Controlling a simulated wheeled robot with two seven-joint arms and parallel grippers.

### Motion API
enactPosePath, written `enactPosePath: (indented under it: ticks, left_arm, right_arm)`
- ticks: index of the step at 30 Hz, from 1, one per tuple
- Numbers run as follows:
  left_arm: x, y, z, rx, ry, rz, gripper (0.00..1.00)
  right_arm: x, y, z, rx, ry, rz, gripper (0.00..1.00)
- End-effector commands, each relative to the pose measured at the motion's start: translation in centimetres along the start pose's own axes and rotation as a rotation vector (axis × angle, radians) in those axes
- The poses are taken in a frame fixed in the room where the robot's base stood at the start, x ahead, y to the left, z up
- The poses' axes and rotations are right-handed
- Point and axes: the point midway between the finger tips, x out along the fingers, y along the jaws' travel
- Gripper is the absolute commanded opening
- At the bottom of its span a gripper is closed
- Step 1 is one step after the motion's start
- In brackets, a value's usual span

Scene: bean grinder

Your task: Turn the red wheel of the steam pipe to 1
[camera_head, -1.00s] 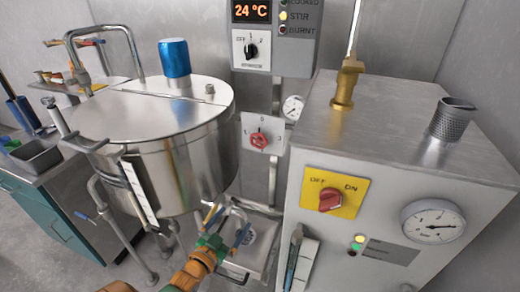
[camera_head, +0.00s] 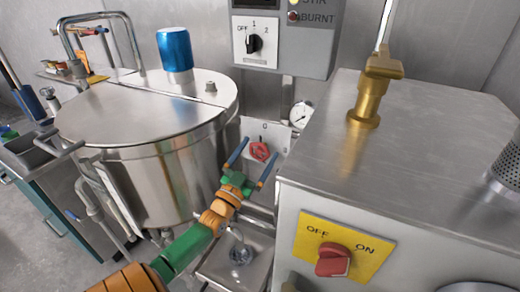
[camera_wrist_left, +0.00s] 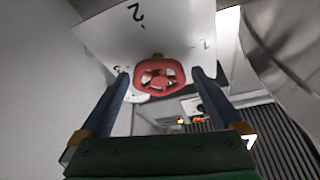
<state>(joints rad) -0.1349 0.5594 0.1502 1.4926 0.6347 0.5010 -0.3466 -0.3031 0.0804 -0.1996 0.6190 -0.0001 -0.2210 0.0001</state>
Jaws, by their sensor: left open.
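The red wheel (camera_head: 261,151) sits on a white plate (camera_head: 276,132) on the steam pipe, between the pot and the grey machine. In the left wrist view, the red wheel (camera_wrist_left: 160,77) shows with spokes, in front of the plate (camera_wrist_left: 150,35), which carries digits seen upside down, 2 and 1 among them. My left gripper (camera_head: 260,149) is open, its two blue fingers reaching up toward the wheel. In the left wrist view, my left gripper's fingers (camera_wrist_left: 160,74) stand on either side of the wheel, with gaps beside it. My right gripper is out of view.
A big steel pot (camera_head: 165,120) with a blue-topped lid stands left of the wheel. A grey machine (camera_head: 420,140) with a yellow OFF/ON switch plate (camera_head: 342,247) stands close on the right. A control box (camera_head: 282,35) hangs above, and a gauge (camera_head: 301,114) sits beside the plate.

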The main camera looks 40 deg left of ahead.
Motion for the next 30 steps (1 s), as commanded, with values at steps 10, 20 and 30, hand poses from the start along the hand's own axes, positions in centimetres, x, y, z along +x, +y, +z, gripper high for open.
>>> enactPosePath:
  ticks: [10, 20, 30]
  left_arm:
    - [0.8, 0.0, 0.05, 0.0, -0.001, 0.0, 0.92]
    - [0.78, 0.0, 0.05, 0.0, -0.001, 0.0, 0.2]
    - [0.82, -0.01, -0.01, -0.093, -0.002, -0.039, 0.2]
  right_arm:
    - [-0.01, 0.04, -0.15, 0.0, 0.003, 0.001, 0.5]
    - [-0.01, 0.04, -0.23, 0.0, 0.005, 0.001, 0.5]
    - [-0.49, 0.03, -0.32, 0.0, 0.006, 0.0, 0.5]
